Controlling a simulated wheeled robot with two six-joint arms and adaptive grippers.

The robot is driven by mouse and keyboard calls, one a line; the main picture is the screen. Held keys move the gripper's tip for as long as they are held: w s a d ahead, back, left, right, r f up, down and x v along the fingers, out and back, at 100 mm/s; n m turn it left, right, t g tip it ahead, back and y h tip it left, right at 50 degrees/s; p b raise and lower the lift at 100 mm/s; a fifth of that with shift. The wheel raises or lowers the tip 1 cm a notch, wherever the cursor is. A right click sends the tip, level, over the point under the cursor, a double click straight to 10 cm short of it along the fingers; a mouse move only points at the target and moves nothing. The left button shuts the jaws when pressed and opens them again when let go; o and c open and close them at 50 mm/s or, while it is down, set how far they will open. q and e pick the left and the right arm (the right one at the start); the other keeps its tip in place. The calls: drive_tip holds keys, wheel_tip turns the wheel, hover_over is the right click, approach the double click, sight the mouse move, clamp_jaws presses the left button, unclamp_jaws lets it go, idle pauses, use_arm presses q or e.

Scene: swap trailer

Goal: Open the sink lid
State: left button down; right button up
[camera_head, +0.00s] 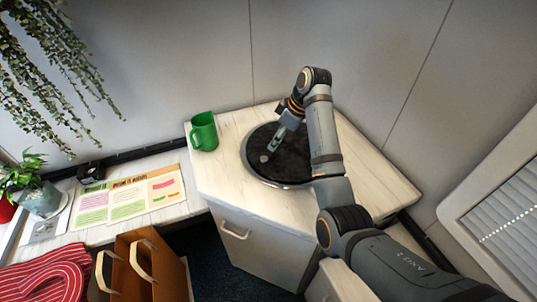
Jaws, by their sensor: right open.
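The sink lid (291,165) is a dark, round, glossy disc set in a thin metal rim on the white wooden counter (222,185). It appears to lie flat, and its right part is hidden behind my right arm. A small pale round spot (264,158) shows on its left side. My right gripper (270,147) is open and points down at the left part of the lid, close to that spot. I cannot tell whether its fingertips touch the lid. My left gripper is not in view.
A green mug (204,132) stands on the counter, left of the lid. A cabinet handle (234,231) is below on the front. Paper sheets (130,198) lie on the left ledge. Paper bags (143,262), a red striped cloth (45,277) and a potted plant (38,196) are farther left.

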drive_tip(key=p, duration=0.1)
hover_over(264, 158)
drive_tip(key=s+d, duration=0.2)
wheel_tip(264, 158, down, 4)
drive_tip(key=shift+w+d+f, duration=0.1)
drive_tip(key=shift+w+d, duration=0.05)
drive_tip(key=x, duration=0.4)
drive_tip(key=shift+w+f+p, duration=0.25)
drive_tip(key=shift+f+p, duration=0.05)
drive_tip(key=shift+p, duration=0.05)
drive_tip(key=shift+f, duration=0.4)
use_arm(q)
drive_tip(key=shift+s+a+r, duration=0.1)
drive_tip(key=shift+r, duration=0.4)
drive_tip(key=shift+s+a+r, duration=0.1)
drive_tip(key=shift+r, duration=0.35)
use_arm(e)
drive_tip(key=shift+f, duration=0.1)
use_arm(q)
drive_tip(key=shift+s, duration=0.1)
use_arm(e)
drive_tip(key=shift+c, duration=0.3)
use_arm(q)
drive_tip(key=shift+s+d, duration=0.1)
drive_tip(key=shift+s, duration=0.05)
use_arm(e)
clamp_jaws()
